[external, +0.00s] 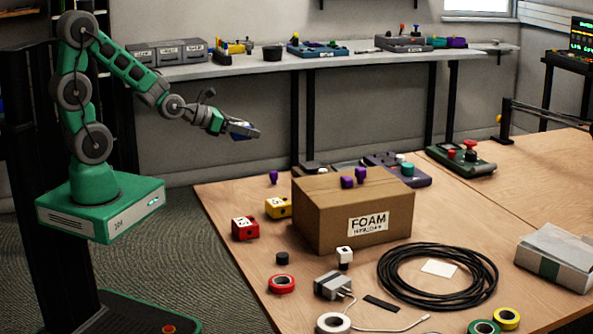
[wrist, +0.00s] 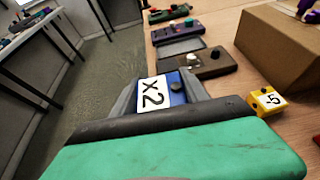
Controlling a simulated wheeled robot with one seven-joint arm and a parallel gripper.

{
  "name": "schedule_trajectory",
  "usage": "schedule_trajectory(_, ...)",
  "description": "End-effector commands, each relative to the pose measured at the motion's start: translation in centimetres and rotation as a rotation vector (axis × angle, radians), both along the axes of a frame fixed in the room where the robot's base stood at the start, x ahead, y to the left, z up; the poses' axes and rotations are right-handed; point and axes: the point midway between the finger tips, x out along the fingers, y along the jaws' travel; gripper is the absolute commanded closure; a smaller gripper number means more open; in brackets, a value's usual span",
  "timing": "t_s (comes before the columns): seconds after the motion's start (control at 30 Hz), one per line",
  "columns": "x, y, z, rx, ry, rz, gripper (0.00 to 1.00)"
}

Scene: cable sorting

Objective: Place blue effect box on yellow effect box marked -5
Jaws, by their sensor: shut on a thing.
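My gripper (external: 246,131) is shut on the blue effect box (wrist: 178,87), holding it in the air left of the wooden table. In the wrist view the blue box sits between my fingers, with a white label reading x2 and a dark knob on top. The yellow effect box (wrist: 267,101) stands on the table with a white label reading -5. It also shows in the external view (external: 278,208), left of the cardboard box, and is apart from my gripper. In the external view the held blue box (external: 241,136) is mostly covered by my fingers.
A cardboard box (external: 350,218) marked FOAM stands right beside the yellow box. A red effect box (external: 245,228) is close to its left front. Purple knobs, pedals, a black cable coil (external: 438,274) and tape rolls are also on the table (external: 215,198). The floor gap beside the table is clear.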

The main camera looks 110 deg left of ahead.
Motion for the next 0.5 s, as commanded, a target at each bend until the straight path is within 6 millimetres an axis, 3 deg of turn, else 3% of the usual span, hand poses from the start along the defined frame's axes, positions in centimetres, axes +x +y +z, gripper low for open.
schedule_trajectory(0.13, 2.2, -0.1, 2.2, 0.003, -0.003, -0.095, 0.94)
schedule_trajectory(0.27, 4.3, -1.4, 4.0, 0.003, -0.001, -0.216, 0.94)
schedule_trajectory(0.5, 7.4, -5.8, 6.3, 0.001, 0.001, -0.469, 0.94)
